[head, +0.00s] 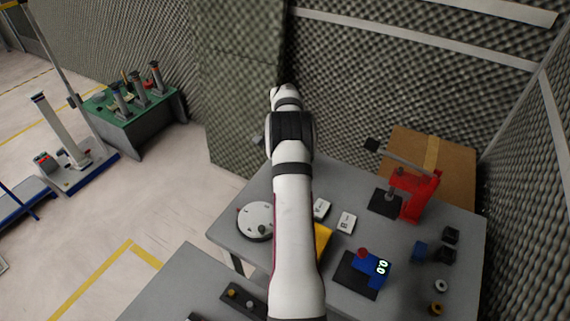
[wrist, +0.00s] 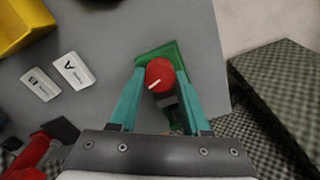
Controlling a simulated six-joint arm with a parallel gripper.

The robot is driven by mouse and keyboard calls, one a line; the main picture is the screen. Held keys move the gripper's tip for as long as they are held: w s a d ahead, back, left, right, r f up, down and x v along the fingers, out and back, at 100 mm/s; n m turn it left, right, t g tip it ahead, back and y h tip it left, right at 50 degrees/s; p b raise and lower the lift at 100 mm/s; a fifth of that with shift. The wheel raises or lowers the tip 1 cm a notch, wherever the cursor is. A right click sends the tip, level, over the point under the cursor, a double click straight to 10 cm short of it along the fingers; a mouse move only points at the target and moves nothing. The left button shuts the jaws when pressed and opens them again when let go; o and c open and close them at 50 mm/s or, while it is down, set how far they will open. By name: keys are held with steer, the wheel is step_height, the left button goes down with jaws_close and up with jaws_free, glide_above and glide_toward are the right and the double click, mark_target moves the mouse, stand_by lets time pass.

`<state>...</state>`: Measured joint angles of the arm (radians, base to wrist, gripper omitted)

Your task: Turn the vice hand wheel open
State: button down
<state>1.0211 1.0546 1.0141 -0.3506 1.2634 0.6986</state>
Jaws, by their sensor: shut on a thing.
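The vice hand wheel (wrist: 160,75) is a round red knob with a white mark, seen from above in the wrist view. It sits over the green vice (wrist: 155,53), which stands near the table edge. My gripper (wrist: 160,78) has its two teal fingers on either side of the wheel and is shut on it. Grey parts of the vice show between the fingers, partly hidden. In the head view my arm hides the vice, the wheel and the fingers.
On the table (head: 420,293) stand a red lever press (head: 419,195), a blue device reading 0.0 (head: 372,268), a round white dial (head: 257,219), and two white labelled blocks (wrist: 73,71). A yellow object (wrist: 22,25) is at the wrist view's upper left. Foam walls (head: 400,70) rise behind.

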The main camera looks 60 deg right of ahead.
steer(key=n, duration=1.1)
steer(key=shift+n, duration=1.8)
steer(key=shift+c, duration=1.8)
jaws_free()
steer(key=shift+r, duration=0.1)
